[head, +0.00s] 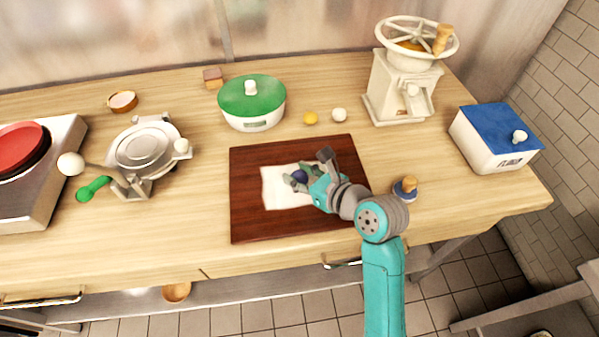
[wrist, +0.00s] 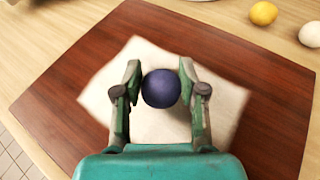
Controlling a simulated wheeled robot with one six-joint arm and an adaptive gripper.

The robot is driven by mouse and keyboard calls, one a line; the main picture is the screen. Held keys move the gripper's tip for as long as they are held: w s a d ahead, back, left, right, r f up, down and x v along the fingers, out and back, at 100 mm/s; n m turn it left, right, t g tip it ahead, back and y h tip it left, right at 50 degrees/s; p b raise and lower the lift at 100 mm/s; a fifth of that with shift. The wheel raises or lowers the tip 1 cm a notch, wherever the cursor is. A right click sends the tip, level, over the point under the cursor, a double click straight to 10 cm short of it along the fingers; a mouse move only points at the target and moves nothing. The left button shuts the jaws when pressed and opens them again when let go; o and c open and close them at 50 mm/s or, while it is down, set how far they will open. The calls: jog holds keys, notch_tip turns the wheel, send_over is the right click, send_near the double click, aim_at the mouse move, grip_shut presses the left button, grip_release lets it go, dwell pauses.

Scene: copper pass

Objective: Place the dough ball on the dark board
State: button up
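A dark blue ball (head: 300,176), which looks like the dough ball, is between the two fingers of my gripper (head: 312,168). In the wrist view the ball (wrist: 161,88) has a finger against it on each side, and my gripper (wrist: 161,80) looks shut on it. The ball is over a white sheet (head: 274,196) that lies on the dark red-brown board (head: 250,226). The sheet (wrist: 130,60) and board (wrist: 60,85) also show in the wrist view. I cannot tell whether the ball touches the sheet.
A yellow ball (head: 310,118) and a white ball (head: 339,115) lie behind the board. A green-lidded pot (head: 252,105), a mill (head: 400,88), a blue-lidded box (head: 490,145), a metal press (head: 145,150) and a small blue-based stamp (head: 404,191) stand around it.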

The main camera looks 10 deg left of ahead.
jog(key=shift+o, duration=1.1)
jog(key=shift+r, duration=0.15)
jog(key=v, duration=1.2)
